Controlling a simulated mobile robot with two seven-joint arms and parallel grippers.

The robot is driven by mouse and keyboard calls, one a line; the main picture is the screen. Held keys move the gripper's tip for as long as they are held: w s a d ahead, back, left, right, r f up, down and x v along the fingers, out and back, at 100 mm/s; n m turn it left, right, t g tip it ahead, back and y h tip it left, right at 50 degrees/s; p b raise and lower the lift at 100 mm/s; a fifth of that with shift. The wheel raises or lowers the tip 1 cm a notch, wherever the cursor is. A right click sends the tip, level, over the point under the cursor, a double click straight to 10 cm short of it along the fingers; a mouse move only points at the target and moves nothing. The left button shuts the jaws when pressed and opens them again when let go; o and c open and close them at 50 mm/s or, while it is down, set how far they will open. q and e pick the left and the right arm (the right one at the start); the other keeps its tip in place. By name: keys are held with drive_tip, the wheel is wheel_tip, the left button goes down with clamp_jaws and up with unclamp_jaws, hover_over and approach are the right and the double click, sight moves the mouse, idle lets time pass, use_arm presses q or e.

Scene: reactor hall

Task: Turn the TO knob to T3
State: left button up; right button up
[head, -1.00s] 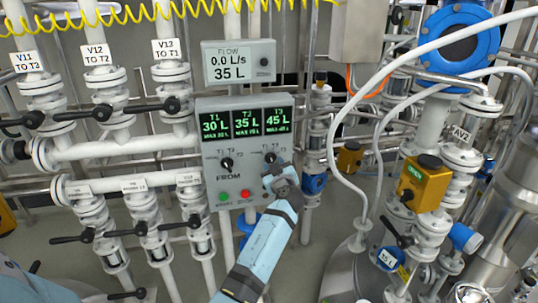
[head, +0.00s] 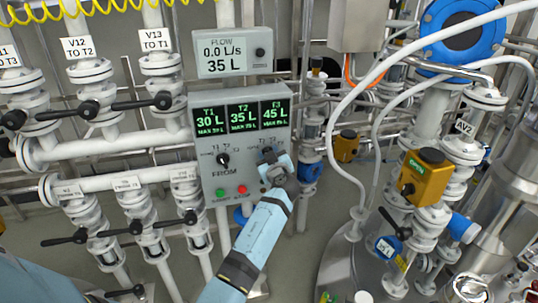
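The grey control panel (head: 196,118) stands in the middle of the head view, with green-lit displays reading T1 30 L, T2 35 L and T3 45 L. The black FROM knob (head: 223,160) is at its lower left. My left gripper (head: 271,158) is in front of the TO knob's place at the panel's lower right, with its arm rising from below. The gripper covers most or all of the TO knob, so its pointer cannot be read. Whether the fingers are open or shut on the knob cannot be made out. My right gripper is not in view.
A green button (head: 221,193) and a red button (head: 242,190) sit below the knobs, close to my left gripper. The flow meter (head: 235,53) above reads 0.0 L/s and 35 L. White valve pipes stand left; a white hose (head: 335,130) and yellow actuator (head: 419,178) stand right.

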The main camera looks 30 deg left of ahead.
use_arm(q)
clamp_jaws()
